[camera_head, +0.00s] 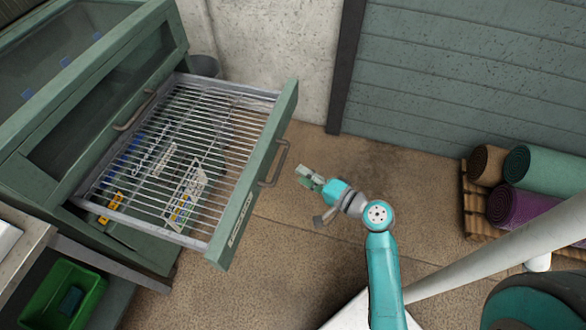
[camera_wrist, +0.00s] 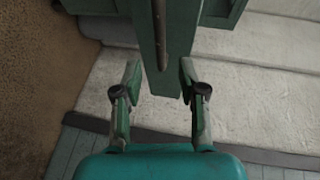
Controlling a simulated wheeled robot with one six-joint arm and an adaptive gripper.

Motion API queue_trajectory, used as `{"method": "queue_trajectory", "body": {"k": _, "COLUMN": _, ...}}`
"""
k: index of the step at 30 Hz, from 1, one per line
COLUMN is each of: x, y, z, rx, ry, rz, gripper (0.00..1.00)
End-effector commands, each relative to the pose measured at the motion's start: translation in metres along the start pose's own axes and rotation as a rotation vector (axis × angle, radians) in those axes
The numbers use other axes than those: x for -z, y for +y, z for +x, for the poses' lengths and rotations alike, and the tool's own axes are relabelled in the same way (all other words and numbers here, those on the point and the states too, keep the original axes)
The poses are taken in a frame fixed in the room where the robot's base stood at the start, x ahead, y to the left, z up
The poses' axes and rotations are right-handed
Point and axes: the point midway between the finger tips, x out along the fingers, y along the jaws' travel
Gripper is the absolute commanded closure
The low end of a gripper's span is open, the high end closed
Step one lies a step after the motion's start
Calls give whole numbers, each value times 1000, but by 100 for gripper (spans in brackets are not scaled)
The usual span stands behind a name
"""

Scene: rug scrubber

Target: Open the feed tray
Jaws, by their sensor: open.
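The feed tray (camera_head: 248,190) is a green-fronted drawer with a wire rack, standing pulled out from the green machine. Its curved metal handle (camera_head: 275,164) is on the front face. My gripper (camera_head: 302,173) is open and empty, just to the right of the handle and apart from it in the head view. In the wrist view, the handle (camera_wrist: 160,30) shows as a dark bar in line with the gap between my open fingers (camera_wrist: 159,75), with the green tray front (camera_wrist: 174,72) behind it. I cannot tell the exact distance from this view.
The green machine body (camera_head: 150,50) has another handle (camera_head: 135,110) above the tray. A grey bucket (camera_head: 204,66) stands by the wall behind. A green crate (camera_head: 62,295) is at lower left. Rolled rugs (camera_head: 540,175) lie on a pallet at right. The floor between is clear.

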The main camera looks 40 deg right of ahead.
Motion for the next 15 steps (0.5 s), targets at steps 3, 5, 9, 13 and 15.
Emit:
{"method": "queue_trajectory", "body": {"k": 3, "x": 1, "y": 1, "z": -13, "rx": -1, "ry": 3, "rz": 2, "gripper": 59}}
{"method": "queue_trajectory", "body": {"k": 5, "x": 1, "y": 0, "z": -17, "rx": -1, "ry": 3, "rz": 1, "gripper": 59}}
{"method": "queue_trajectory", "body": {"k": 9, "x": 0, "y": 0, "z": -23, "rx": -1, "ry": 1, "rz": 1, "gripper": 59}}
{"method": "queue_trajectory", "body": {"k": 13, "x": 0, "y": 0, "z": -23, "rx": -1, "ry": 0, "rz": 0, "gripper": 59}}
{"method": "queue_trajectory", "body": {"k": 15, "x": 0, "y": 0, "z": -23, "rx": 0, "ry": 0, "rz": 0, "gripper": 59}}
